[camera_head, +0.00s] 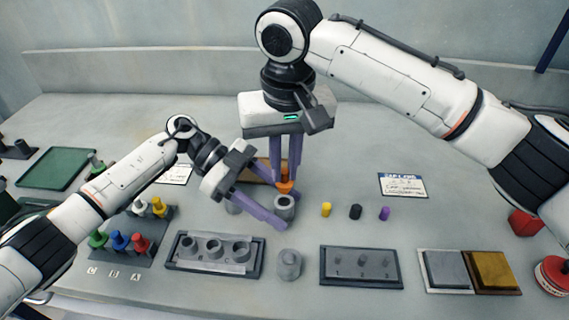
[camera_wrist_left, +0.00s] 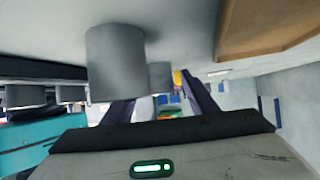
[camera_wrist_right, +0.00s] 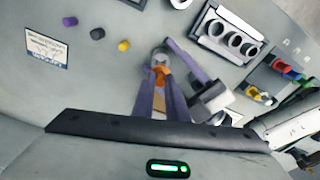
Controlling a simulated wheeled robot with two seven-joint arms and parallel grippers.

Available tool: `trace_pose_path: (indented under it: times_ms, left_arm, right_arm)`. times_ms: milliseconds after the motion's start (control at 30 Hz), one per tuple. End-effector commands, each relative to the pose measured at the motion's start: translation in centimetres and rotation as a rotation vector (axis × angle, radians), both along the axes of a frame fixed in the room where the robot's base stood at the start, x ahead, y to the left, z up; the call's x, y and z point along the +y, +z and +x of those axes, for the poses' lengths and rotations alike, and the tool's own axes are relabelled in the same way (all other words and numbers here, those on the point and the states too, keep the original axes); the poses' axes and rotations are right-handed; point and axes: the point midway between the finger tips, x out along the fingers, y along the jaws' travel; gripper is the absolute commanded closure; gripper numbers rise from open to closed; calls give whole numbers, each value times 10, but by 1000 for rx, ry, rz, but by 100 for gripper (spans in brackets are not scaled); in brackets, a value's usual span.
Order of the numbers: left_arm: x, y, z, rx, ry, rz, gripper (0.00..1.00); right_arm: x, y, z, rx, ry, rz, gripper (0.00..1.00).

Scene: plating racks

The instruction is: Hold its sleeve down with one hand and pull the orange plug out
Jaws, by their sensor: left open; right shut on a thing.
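The orange plug (camera_head: 285,185) is between the fingertips of my right gripper (camera_head: 286,178), which is shut on it and points down. The plug is directly above the grey sleeve (camera_head: 285,207), whose round top opening shows in the head view; its lower end looks clear of the rim. The plug also shows in the right wrist view (camera_wrist_right: 164,71). My left gripper (camera_head: 272,208) is open, low over the table, its fingers reaching in from the left around the sleeve. Whether they touch it I cannot tell. In the left wrist view a grey cylinder (camera_wrist_left: 115,65) stands close by.
Another grey cylinder (camera_head: 289,264) stands in front. A block with holes (camera_head: 213,268) is front left and a numbered plate (camera_head: 361,282) front right. Yellow (camera_head: 326,209), black (camera_head: 355,211) and purple (camera_head: 384,213) plugs stand to the right. A coloured-plug rack (camera_head: 125,255) is left.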

Motion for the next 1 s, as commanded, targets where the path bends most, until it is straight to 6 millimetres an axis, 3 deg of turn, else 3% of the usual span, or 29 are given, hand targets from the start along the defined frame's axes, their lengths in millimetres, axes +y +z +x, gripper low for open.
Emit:
trace_pose_path:
  times_ms: [167, 600, 800, 1000]
  left_arm:
    - [14, 8, 6, -2, 4, 1, 47]
    - [86, 49, 28, -1, 2, 2, 47]
    - [100, 57, 31, 0, 1, 1, 47]
    - [101, 57, 31, 1, 0, 1, 47]
  right_arm:
    - [0, 0, 0, 0, 0, 0, 100]
    - [0, 0, 0, 0, 0, 0, 100]
    - [0, 0, 0, 0, 0, 0, 100]
    - [0, 0, 0, 0, 0, 0, 100]
